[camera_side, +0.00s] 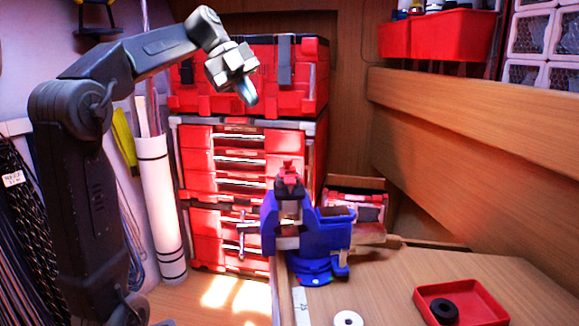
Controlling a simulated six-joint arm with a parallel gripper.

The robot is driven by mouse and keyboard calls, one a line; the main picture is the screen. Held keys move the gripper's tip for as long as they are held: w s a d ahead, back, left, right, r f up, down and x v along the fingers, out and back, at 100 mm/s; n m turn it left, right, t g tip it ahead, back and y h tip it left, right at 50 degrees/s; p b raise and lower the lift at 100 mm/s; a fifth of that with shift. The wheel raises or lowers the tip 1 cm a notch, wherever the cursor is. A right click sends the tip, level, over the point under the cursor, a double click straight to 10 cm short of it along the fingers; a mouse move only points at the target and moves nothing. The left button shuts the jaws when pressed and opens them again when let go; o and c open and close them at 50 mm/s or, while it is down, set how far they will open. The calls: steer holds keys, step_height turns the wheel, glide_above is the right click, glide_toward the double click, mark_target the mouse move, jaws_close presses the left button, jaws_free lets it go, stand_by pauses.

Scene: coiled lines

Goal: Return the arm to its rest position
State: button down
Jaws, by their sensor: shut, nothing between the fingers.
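My gripper (247,93) is shut and empty. It hangs in the air at the upper middle of the side view, pointing down, in front of the red tool chest (250,160). My dark arm rises at the left and reaches over to the right, clear of the table. No object touches the fingers.
A blue vise (318,232) with a red piece (289,180) at its top stands at the table's edge. A red tray (480,298) holding a black ring (444,311) and a white ring (348,319) lie on the wooden table (410,275). Coiled lines (30,235) hang at the left.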

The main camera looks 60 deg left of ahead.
steer(key=w+d+f+n+t+y, duration=0.3)
steer(key=d+f+n, duration=0.1)
steer(key=d+n, duration=0.7)
steer(key=n+t+y, duration=0.1)
steer(key=n+t, duration=0.1)
steer(key=n, duration=0.5)
glide_above(295, 175)
steer(key=shift+f, duration=0.8)
steer(key=s+d+f+g, duration=0.1)
steer(key=s+f, duration=0.3)
steer(key=f, duration=0.1)
steer(key=s+d+f+n+g+y, duration=0.1)
steer(key=s+f, duration=0.4)
steer(key=f, duration=0.1)
steer(key=s+d+f+g, duration=0.1)
steer(key=s+d+f, duration=0.1)
steer(key=s+f, duration=0.2)
step_height(295, 175, down, 2)
steer(key=shift+s+d+n+g, duration=0.1)
steer(key=shift+s+n+g, duration=0.05)
steer(key=shift+n+g, duration=0.2)
